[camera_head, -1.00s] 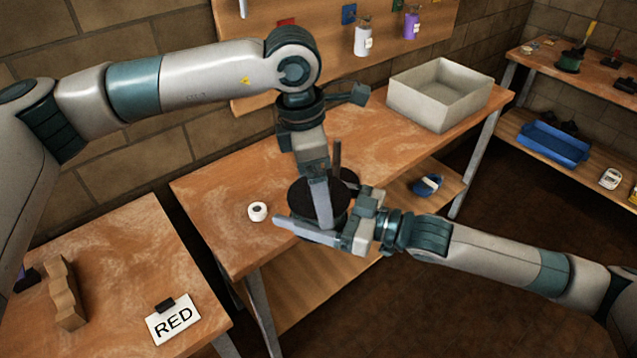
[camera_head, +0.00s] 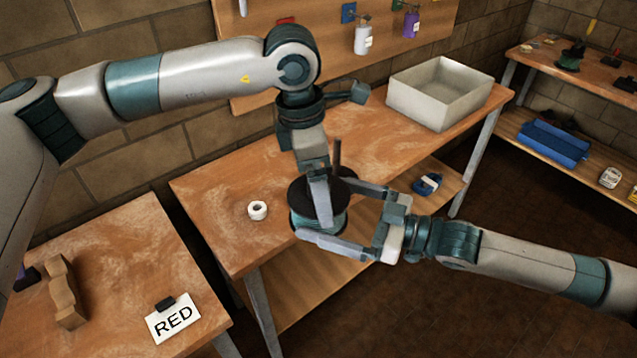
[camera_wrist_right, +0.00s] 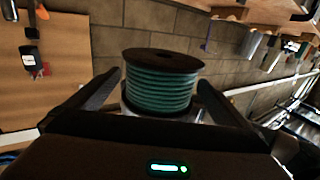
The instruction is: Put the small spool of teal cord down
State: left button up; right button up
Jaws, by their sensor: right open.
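The small spool of teal cord (camera_head: 340,222) has black flanges and is held in the air at the front edge of the middle table. My left gripper (camera_head: 321,208) comes down on it from above, with one finger across its near side; its other finger is mostly hidden. My right gripper (camera_head: 325,211) is open, its fingers spread on either side of the spool from the right. In the right wrist view the spool (camera_wrist_right: 160,88) stands upright between the open fingers, with clear gaps at both sides.
The middle table (camera_head: 225,185) holds a white roll (camera_head: 257,211) and a pale open bin (camera_head: 440,95). A blue item (camera_head: 427,184) lies on its lower shelf. A RED sign (camera_head: 173,320) and a wooden block (camera_head: 65,293) are on the left table. The middle table is bare behind the spool.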

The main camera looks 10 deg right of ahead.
jog(key=v, duration=0.7)
dwell(0.3)
